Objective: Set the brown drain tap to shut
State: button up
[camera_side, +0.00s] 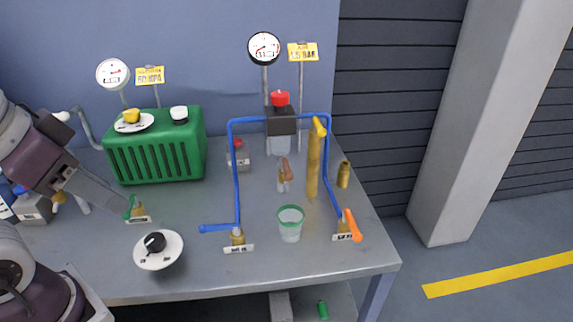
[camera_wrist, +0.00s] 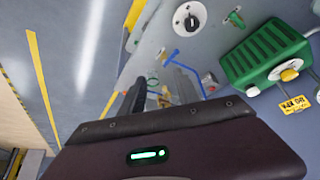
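The brown drain tap (camera_side: 285,169) stands at the back of the bench in the side view, on a small brass fitting. Its brown handle looks roughly upright, leaning slightly. In the wrist view it is too small to pick out surely among the pipework. My gripper (camera_side: 118,206) reaches in from the left in the side view, well away from the brown tap and overlapping the area near a green-handled tap (camera_side: 130,207). In the wrist view its dark fingers (camera_wrist: 132,92) show beyond the wrist body. I cannot tell how far apart they are. Nothing is seen held.
A green ribbed tank (camera_side: 155,150) stands at the left. Blue pipe (camera_side: 236,180) frames the middle, with a yellow post (camera_side: 314,165) at its right. A clear cup (camera_side: 290,225), an orange-handled tap (camera_side: 352,225) and a black knob on a white dial (camera_side: 158,250) stand towards the front.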

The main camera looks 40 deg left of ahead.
dwell(0.4)
jog(key=w+d+r+n+t+h, duration=0.2)
jog(key=w+d+r+n, duration=0.4)
jog(key=w, duration=0.4)
jog(key=w+d+r+n+t+h, duration=0.25)
jog(key=w+d+r+n, duration=0.35)
jog(key=w, duration=0.4)
jog(key=n+y, duration=0.5)
jog(key=n, duration=1.9)
send_over(287, 169)
jog(key=d, duration=0.3)
notch_tip(287, 169, down, 8)
jog(key=a+f+n+g, duration=0.1)
jog(key=f+n, duration=0.2)
jog(key=f, duration=0.3)
jog(key=a+f+n+g+y, duration=0.1)
jog(key=f+n+g, duration=0.1)
jog(key=f, duration=0.4)
jog(key=f+n+g, duration=0.2)
jog(key=f+n, duration=0.2)
jog(key=f, duration=0.3)
jog(key=shift+s+a+g, duration=0.25)
jog(key=shift+s+a, duration=0.1)
jog(key=shift+a, duration=0.05)
jog(key=shift+r, duration=0.1)
grip_shut()
